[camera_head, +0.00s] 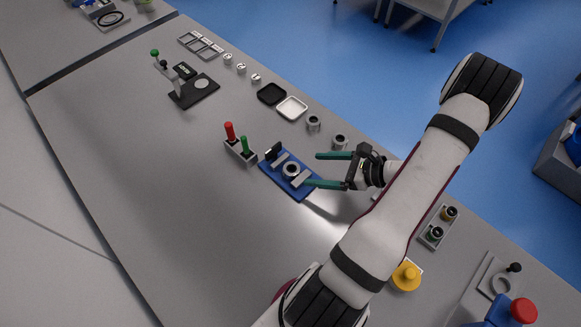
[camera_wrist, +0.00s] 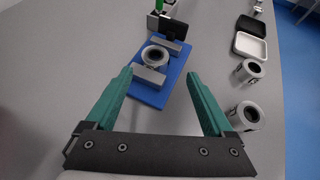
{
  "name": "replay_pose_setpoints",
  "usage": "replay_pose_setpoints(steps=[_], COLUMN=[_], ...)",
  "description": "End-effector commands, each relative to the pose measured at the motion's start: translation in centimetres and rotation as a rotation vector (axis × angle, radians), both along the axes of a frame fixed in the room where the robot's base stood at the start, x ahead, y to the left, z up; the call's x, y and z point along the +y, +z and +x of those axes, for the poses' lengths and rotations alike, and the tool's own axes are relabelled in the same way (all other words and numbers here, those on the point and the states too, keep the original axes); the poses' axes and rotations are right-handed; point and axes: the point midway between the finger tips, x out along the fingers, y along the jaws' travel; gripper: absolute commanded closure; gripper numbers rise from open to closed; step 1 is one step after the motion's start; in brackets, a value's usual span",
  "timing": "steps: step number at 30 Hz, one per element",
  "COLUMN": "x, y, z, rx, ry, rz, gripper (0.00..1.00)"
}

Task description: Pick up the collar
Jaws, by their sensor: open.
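A grey ring-shaped collar (camera_head: 291,170) sits on a blue fixture plate (camera_head: 303,192) between grey blocks. It also shows in the wrist view (camera_wrist: 155,54), upper middle, with its dark bore facing up. Two similar grey collars stand on the table nearby: one (camera_head: 313,122) farther away and one (camera_head: 340,142) nearer. In the wrist view they are at the right, the farther (camera_wrist: 247,70) and the nearer (camera_wrist: 243,116). My gripper (camera_head: 312,169) is open and empty, its green fingers pointing toward the fixture. In the wrist view its fingertips (camera_wrist: 158,73) are spread, short of the collar on the plate.
A holder with red and green handles (camera_head: 240,150) stands just beyond the blue plate. A black tray (camera_head: 271,94) and a white tray (camera_head: 292,108) lie farther back. A yellow knob (camera_head: 406,276) is near my arm.

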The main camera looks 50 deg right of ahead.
Motion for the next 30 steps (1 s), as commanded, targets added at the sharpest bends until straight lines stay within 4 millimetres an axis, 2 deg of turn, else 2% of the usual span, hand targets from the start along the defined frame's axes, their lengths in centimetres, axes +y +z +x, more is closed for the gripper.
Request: replay_pose_setpoints(steps=[10,18,30], x=[2.9,3.0,3.0], y=[-1.9,-2.2,-2.2], z=[4.6,5.1,5.0], rx=[0.002,0.002,0.002], ry=[0.004,0.001,0.002], rz=[0.002,0.0,0.0], gripper=[0.13,0.15,0.87])
